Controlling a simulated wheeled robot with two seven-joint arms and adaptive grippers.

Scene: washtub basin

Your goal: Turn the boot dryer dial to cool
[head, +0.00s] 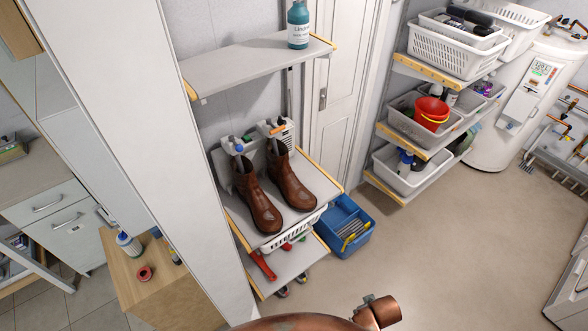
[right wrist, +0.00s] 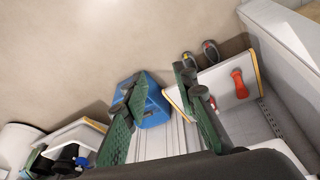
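The boot dryer (head: 286,128) is a pale unit at the back of a shelf in the head view. A pair of brown boots (head: 291,186) stands in front of it and hides part of it. Small blue and orange parts show near the boot tops. I cannot make out the dial or its setting. My right gripper (right wrist: 160,78) shows in the right wrist view with its green-padded fingers spread apart and nothing between them. It is not in the head view. My left gripper is in neither view.
The boots' shelf (head: 313,174) is under an upper shelf (head: 255,64) with a teal bottle (head: 298,25). A blue crate (head: 343,228) stands on the floor beside it. A copper object (head: 330,321) fills the bottom edge. The floor (head: 460,230) at right is clear.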

